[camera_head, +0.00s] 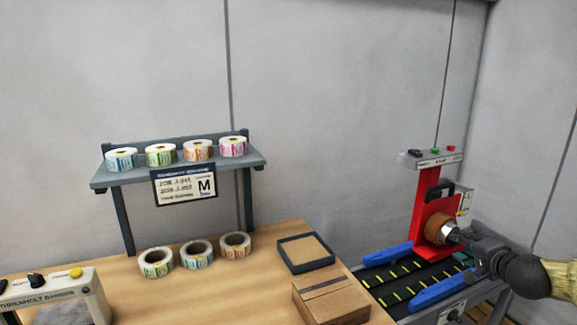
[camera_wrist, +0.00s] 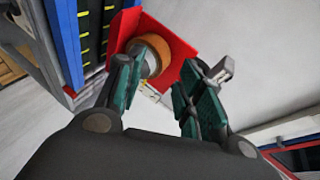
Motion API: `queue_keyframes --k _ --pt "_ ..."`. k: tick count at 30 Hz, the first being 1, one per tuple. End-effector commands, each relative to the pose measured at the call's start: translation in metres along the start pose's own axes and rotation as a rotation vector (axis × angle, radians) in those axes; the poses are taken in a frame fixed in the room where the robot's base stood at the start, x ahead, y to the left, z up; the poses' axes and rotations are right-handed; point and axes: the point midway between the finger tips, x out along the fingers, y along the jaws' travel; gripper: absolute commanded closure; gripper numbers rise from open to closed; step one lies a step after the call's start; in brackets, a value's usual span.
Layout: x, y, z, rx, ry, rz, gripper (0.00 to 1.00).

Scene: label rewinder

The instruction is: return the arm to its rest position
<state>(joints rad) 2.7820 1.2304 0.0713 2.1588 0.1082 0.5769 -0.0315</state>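My gripper (camera_head: 458,240) is at the right in the head view, close in front of the red upright panel (camera_head: 429,190) of the rewinder. In the wrist view my gripper (camera_wrist: 160,80) has its two fingers spread apart, with nothing seen between the pads. A brown and white roll (camera_wrist: 151,55) is mounted on the red panel ahead of the fingers. The roll (camera_head: 438,229) also shows in the head view, partly hidden by my gripper. I cannot tell whether a fingertip touches it.
A black conveyor with blue side rails (camera_head: 388,255) runs below the red panel. A wooden table (camera_head: 225,285) at the left holds several label rolls, an open tray (camera_head: 306,268), a cardboard box (camera_head: 330,303) and a labelled machine (camera_head: 55,296). A grey shelf (camera_head: 238,162) with several rolls stands behind.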

Motion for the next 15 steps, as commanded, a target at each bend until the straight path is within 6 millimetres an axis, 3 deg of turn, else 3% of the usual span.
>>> queue_keyframes --k 15 --pt "0.002 0.119 0.118 -0.328 -0.168 0.270 0.63"
